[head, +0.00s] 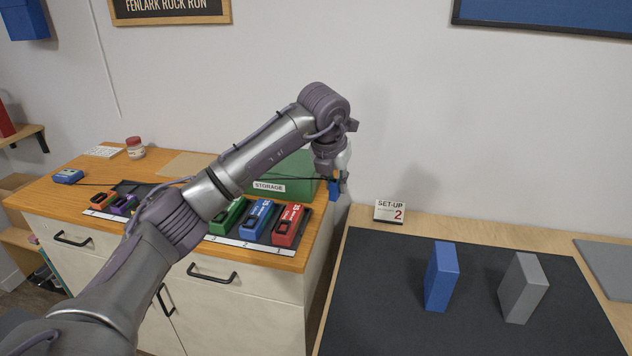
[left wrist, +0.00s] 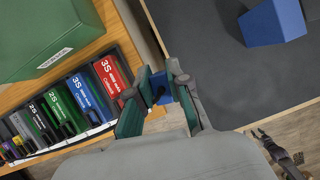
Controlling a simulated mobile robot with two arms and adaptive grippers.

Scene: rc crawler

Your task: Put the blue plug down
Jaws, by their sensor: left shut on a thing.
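My left gripper (head: 338,176) points down just past the right end of the wooden cabinet top (head: 312,255), by the gap before the dark-matted table. It is shut on the small blue plug (head: 334,191), which hangs below the fingers. The left wrist view shows the blue plug (left wrist: 159,87) between the green finger pads of the left gripper (left wrist: 160,80), above the gap. A thin dark cable runs from a small blue box (head: 68,176) across the cabinet top behind my arm. My right gripper is not seen for certain.
Several coloured battery packs stand in a row, with a red one (head: 288,225) at the right end. A green storage box (head: 290,180) stands behind them. On the dark mat (head: 385,300) stand a blue block (head: 441,277) and a grey block (head: 522,288). The mat's left part is clear.

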